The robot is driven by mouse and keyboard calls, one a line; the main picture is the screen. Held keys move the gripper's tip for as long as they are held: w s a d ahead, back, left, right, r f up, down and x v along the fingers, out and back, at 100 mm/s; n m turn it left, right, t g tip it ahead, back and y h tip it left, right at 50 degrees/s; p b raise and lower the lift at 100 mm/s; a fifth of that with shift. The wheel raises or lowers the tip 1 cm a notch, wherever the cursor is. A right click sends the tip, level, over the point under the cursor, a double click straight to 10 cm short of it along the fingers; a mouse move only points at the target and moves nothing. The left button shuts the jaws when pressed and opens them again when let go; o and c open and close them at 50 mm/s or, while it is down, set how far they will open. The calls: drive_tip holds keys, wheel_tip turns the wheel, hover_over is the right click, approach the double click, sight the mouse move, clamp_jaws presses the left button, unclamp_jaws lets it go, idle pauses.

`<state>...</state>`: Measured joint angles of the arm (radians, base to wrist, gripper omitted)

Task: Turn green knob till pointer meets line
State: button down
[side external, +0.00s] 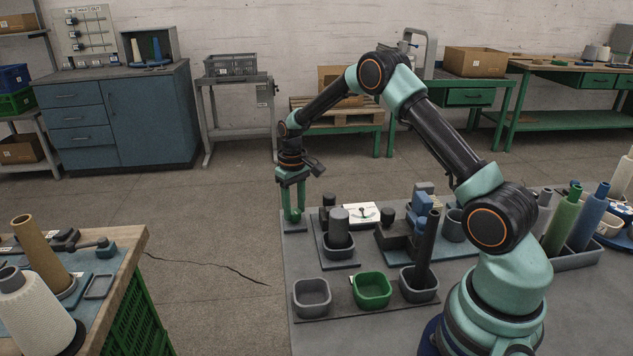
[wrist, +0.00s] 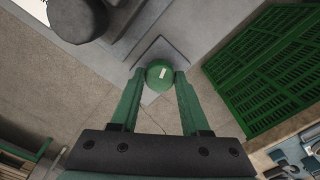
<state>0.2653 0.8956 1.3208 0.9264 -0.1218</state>
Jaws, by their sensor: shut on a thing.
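The green knob (wrist: 160,76) is round, with a short white mark on its top face, in the upper middle of the wrist view. The mark is slightly tilted. The knob stands on a small grey plate (wrist: 167,50). My gripper (wrist: 160,73) points down with its two green fingers shut on opposite sides of the knob. In the side view my gripper (side external: 293,208) and the knob (side external: 294,217) are at the left corner of the grey table. No line for the pointer can be made out in either view.
Grey and green cups (side external: 372,291) sit nearer the front. Open floor lies to the left, before a wooden bench (side external: 125,262) with a green crate.

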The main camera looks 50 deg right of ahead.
sight(294, 211)
drive_tip(key=shift+c, duration=1.9)
unclamp_jaws()
wheel_tip(294, 211, up, 12)
drive_tip(key=shift+r, duration=0.1)
drive_tip(key=s+a+r+n+t, duration=0.1)
drive_tip(key=s+a+r+t, duration=0.3)
drive_tip(key=s+a+r, duration=0.75)
drive_tip(key=s+a+f+t, duration=0.1)
drive_tip(key=s+a, duration=0.1)
drive_tip(key=s, duration=0.7)
drive_tip(key=shift+s+f+n+t, duration=0.2)
drive_tip(key=shift+f+n+t, duration=0.1)
drive_tip(key=shift+f, duration=0.1)
